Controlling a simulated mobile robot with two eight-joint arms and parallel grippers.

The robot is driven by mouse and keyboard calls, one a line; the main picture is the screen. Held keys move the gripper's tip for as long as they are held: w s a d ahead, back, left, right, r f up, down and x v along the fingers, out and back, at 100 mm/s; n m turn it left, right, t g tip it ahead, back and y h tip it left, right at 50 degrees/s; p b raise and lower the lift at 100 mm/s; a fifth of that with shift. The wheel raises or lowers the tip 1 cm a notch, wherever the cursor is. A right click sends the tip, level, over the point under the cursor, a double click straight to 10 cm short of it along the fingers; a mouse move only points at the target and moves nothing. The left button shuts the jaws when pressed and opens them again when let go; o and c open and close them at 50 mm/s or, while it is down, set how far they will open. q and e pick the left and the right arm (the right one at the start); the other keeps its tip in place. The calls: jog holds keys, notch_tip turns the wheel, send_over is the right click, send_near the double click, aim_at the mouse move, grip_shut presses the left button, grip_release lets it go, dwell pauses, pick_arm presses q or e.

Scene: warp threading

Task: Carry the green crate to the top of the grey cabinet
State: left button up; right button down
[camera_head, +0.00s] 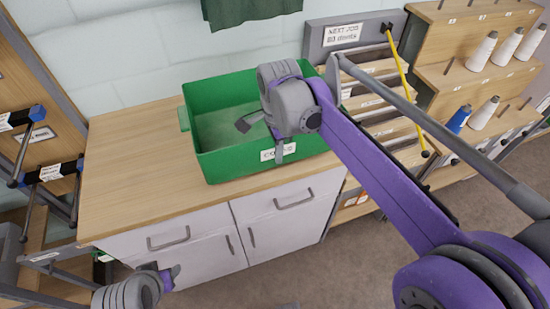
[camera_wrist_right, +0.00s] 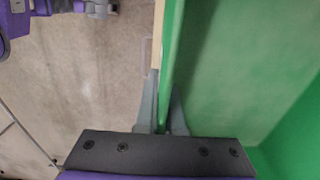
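The green crate (camera_head: 220,166) stands on the wooden top (camera_head: 135,165) of a pale grey cabinet (camera_head: 190,250) with doors and handles. The crate has a white label on its front, and the inside that shows looks empty. My right gripper (camera_head: 265,138) is at the crate's front wall, its fingers pointing down. In the right wrist view the fingers (camera_wrist_right: 164,105) straddle the green wall (camera_wrist_right: 174,40), close against it on both sides, and look shut on it. My left gripper (camera_head: 168,278) is low in front of the cabinet doors, apart from the crate; its finger opening is unclear.
Wooden shelves with white and blue cones (camera_head: 480,52) stand at the right. A rack with dark bars (camera_head: 35,150) is at the left. The cabinet top left of the crate is clear.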

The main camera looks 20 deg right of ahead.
jog(key=shift+w+f, duration=0.1)
jog(key=shift+f, duration=2.25)
jog(key=shift+f, duration=0.15)
jog(key=c, duration=1)
grip_release()
jog(key=shift+c, duration=0.2)
notch_tip(320, 180, up, 12)
jog(key=shift+r+p, duration=0.2)
jog(key=shift+p, duration=0.2)
jog(key=shift+f, duration=0.1)
